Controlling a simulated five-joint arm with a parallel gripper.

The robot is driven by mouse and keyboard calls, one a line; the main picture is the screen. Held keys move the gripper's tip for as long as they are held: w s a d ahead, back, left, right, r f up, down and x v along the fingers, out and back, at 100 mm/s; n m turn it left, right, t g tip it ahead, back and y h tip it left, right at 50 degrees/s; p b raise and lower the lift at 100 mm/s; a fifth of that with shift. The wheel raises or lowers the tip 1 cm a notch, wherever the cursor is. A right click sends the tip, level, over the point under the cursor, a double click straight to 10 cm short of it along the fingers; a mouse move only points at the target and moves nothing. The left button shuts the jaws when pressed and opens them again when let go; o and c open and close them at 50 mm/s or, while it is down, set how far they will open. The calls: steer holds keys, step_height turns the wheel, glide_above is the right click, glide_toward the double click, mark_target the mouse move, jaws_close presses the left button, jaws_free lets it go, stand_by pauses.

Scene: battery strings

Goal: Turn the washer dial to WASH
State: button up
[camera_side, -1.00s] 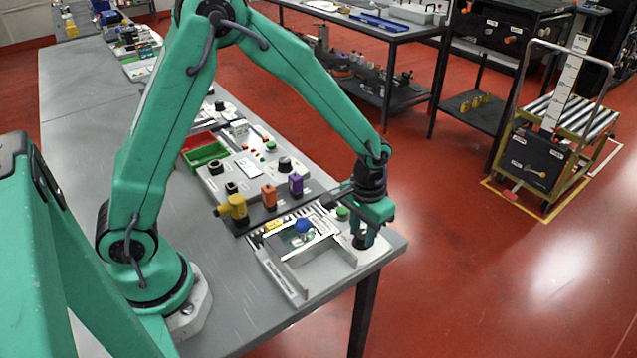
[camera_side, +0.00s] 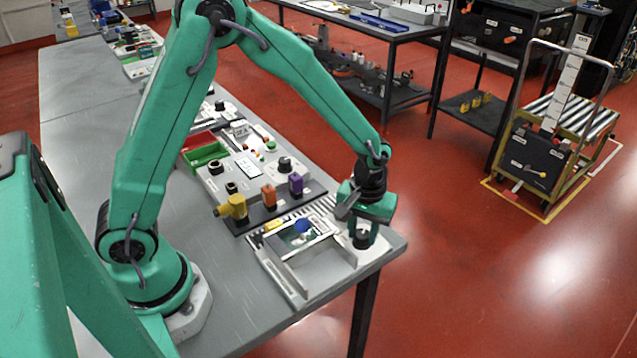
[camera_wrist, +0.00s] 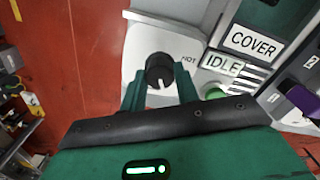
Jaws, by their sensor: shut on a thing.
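The washer dial (camera_wrist: 160,70) is a black round knob with a pale pointer mark, on a white panel (camera_wrist: 140,45). In the wrist view my gripper (camera_wrist: 160,88) has one green finger on each side of the dial and is shut on it. The word HOT is readable on the panel to the right of the dial. No WASH label can be read. In the side view my gripper (camera_side: 363,230) points down at the near right end of the bench, with the dark dial (camera_side: 361,240) low between its fingers.
IDLE (camera_wrist: 222,64) and COVER (camera_wrist: 253,43) labels and a green button (camera_wrist: 213,92) lie right of the dial. Yellow, orange and purple (camera_side: 296,184) blocks stand behind. The bench edge is close.

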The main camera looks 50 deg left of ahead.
mark_target(362, 233)
steer(key=shift+n, duration=3.1)
steer(key=o, duration=0.8)
steer(key=shift+r, duration=1.75)
steer(key=shift+r, duration=0.1)
